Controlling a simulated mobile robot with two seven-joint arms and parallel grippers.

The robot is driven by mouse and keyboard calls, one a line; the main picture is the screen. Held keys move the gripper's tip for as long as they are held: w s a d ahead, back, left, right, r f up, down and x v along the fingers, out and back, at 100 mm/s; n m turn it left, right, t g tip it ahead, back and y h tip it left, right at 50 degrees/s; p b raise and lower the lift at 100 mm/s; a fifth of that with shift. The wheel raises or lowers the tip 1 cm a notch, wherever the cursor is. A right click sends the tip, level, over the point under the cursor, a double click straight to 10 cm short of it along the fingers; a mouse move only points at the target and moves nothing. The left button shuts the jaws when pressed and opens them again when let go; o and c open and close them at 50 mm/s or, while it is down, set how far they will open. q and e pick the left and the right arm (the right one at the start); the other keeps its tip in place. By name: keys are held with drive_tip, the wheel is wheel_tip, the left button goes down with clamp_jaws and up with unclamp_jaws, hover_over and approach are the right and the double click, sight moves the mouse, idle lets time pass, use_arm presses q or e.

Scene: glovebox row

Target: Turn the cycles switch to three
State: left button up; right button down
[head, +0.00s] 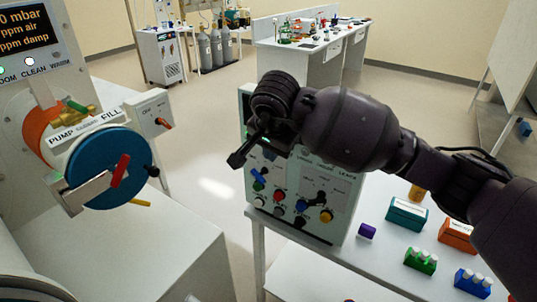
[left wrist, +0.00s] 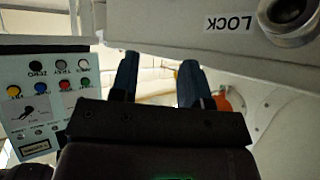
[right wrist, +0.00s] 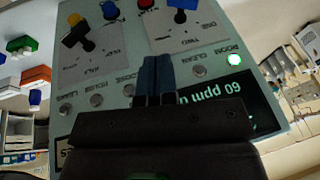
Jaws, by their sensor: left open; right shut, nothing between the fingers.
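The control panel (head: 253,202) stands upright on the table in the head view. It carries a blue-handled switch (head: 259,174), a black-handled switch (head: 313,200) and several coloured knobs. In the right wrist view the same panel (right wrist: 125,62) looks upside down, with the black switch (right wrist: 87,44) and blue switch (right wrist: 181,16); I cannot read which switch is cycles. My right gripper (head: 238,158) is shut and empty in front of the panel's upper part; its fingers (right wrist: 158,68) show between the plates and the display. My left gripper (left wrist: 157,82) is open and empty, only in the left wrist view.
A vessel with a blue round door (head: 103,178) stands at the left. A LOCK-labelled surface (left wrist: 232,40) is near my left gripper.

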approach(264, 181)
wheel_tip(264, 181, down, 3)
drive_tip(key=w+d, duration=0.1)
drive_tip(key=d, duration=0.1)
use_arm(q)
drive_tip(key=shift+w+f+b, duration=0.4)
drive_tip(key=shift+b, duration=0.6)
use_arm(e)
drive_tip(key=shift+w+a+f, duration=0.4)
drive_tip(key=shift+a+f, duration=0.15)
drive_tip(key=shift+f, duration=0.25)
drive_tip(key=shift+w+a+f, duration=0.35)
drive_tip(key=shift+a+f, duration=0.15)
drive_tip(key=shift+f, duration=0.3)
use_arm(q)
drive_tip(key=shift+f, duration=0.1)
